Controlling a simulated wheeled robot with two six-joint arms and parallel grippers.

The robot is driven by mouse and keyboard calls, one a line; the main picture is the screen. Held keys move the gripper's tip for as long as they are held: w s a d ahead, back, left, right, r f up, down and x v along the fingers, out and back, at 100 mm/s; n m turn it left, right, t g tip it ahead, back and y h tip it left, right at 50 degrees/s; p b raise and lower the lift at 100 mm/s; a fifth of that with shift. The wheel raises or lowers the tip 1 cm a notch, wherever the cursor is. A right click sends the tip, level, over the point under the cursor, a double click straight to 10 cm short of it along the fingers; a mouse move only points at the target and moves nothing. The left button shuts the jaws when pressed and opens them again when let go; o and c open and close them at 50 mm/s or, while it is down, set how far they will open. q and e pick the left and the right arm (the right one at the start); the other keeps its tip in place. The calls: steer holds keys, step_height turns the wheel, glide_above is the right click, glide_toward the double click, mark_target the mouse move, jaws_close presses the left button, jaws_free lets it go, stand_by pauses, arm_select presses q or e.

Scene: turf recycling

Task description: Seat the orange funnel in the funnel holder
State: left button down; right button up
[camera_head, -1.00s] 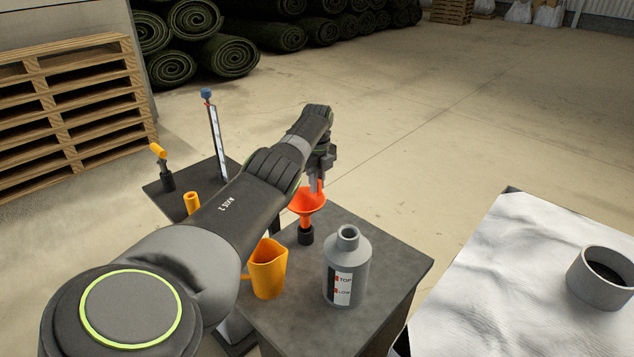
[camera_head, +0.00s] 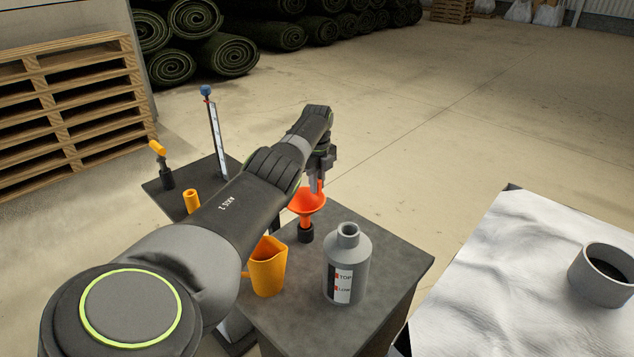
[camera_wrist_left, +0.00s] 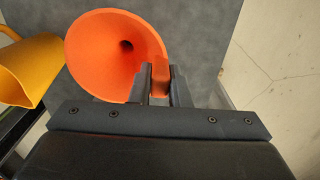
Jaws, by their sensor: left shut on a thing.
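The orange funnel (camera_head: 306,202) is upright at the far part of the dark table, its wide mouth up. The black funnel holder (camera_head: 306,233) stands on the table directly under it, and the funnel's lower end meets the holder's top. I cannot tell how deep the spout sits inside. My left gripper (camera_head: 316,187) is shut on the funnel's rim tab, above the holder. In the left wrist view the funnel (camera_wrist_left: 108,55) shows its open cone, and my left gripper (camera_wrist_left: 160,80) has its fingers on both sides of the tab. The holder is hidden there. My right gripper is not in view.
A grey bottle (camera_head: 347,262) and a yellow jug (camera_head: 267,268) stand on the table (camera_head: 385,262) near the funnel. A tall gauge (camera_head: 217,140) and an orange-topped tool (camera_head: 161,165) stand at the far left. A grey ring-shaped container (camera_head: 603,275) sits on the white sheet (camera_head: 500,270).

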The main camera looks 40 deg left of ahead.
mark_target(317, 195)
arm_select(q)
steer(key=shift+f+b, duration=1.9)
steer(key=shift+f, duration=0.4)
steer(key=c, duration=1.3)
jaws_free()
steer(key=shift+r, duration=0.15)
steer(key=shift+r, duration=0.3)
step_height(317, 195, up, 17)
steer(key=shift+f+p, duration=0.2)
steer(key=shift+p, duration=0.15)
